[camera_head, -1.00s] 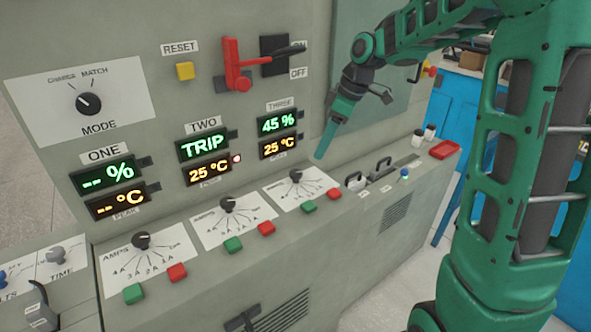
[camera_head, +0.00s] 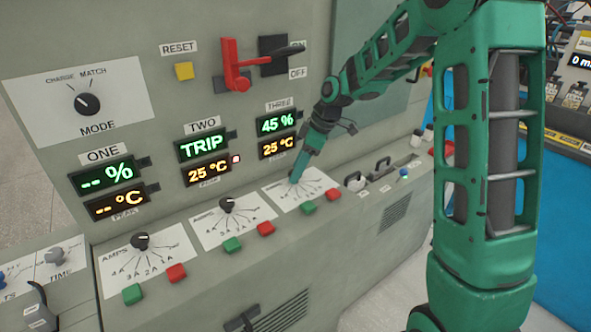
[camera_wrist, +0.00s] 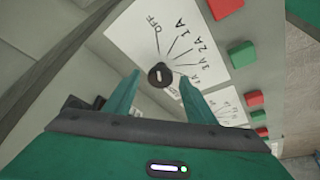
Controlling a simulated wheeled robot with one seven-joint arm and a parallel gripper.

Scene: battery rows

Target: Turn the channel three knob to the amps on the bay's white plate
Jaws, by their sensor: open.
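The channel three knob (camera_wrist: 160,75) is a small black knob on a white dial plate (camera_wrist: 125,40) marked OFF, 1A, 2A, 3A and further amps partly hidden. My gripper (camera_wrist: 159,78) is open, with one finger at each side of the knob in the wrist view. I cannot tell whether the fingers touch it or how deep they reach. The knob's pointer direction is not clear. In the head view my gripper (camera_head: 294,178) is down at the channel three plate (camera_head: 272,190) and largely covers the knob. I cannot make out the bay's white plate with the amps.
Green (camera_head: 307,208) and red (camera_head: 332,194) buttons sit in front of the plate. The channel two knob (camera_head: 227,204) and channel one knob (camera_head: 140,240) are to the left. Panel displays (camera_head: 276,122) rise behind. Black handles (camera_head: 381,165) stand to the right.

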